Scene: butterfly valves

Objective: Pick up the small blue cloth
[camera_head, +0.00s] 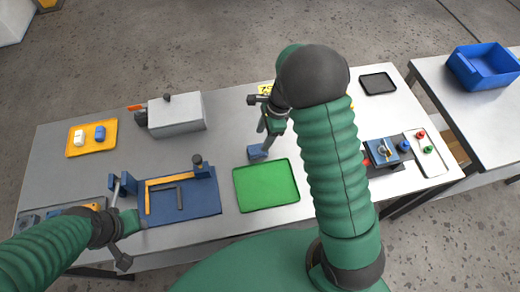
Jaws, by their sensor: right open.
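The small blue cloth (257,152) lies on the grey table, just above the top left corner of the green tray (266,185). My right gripper (264,140) is open and points down just above the cloth. Its fingers are small in the picture, and I cannot tell whether they touch the cloth. My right arm hides part of the table to the right. My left gripper (125,220) is at the lower left, beside the blue fixture board, away from the cloth. I cannot tell whether its jaws are open or shut.
A yellow tray (109,143) with a white and a blue item is at the left. A grey box (176,114) stands at the back. A blue board (182,200) with a yellow angle piece lies left of the green tray. A blue bin (484,66) is on the right table.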

